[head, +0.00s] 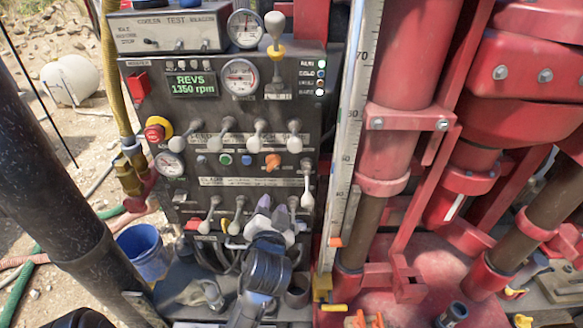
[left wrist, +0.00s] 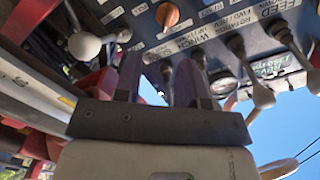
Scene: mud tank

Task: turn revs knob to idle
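An orange knob (head: 272,161) sits on the dark control panel (head: 240,110), right of a row of small coloured buttons. It also shows at the top of the left wrist view (left wrist: 168,15). Its lettering is too small to read. A lit green display (head: 193,85) above reads "REVS 1350 rpm". My left gripper (head: 271,206) is in front of the lower panel, below the orange knob and apart from it. In the left wrist view its two fingers (left wrist: 157,78) stand apart with nothing gripped. My right gripper is not in view.
A row of pale-tipped levers (head: 228,122) runs above the knob, and more levers (head: 307,200) stand close around my gripper. A red emergency button (head: 155,132) is at the panel's left. The ruler strip (head: 345,130) and red rig (head: 410,60) stand to the right.

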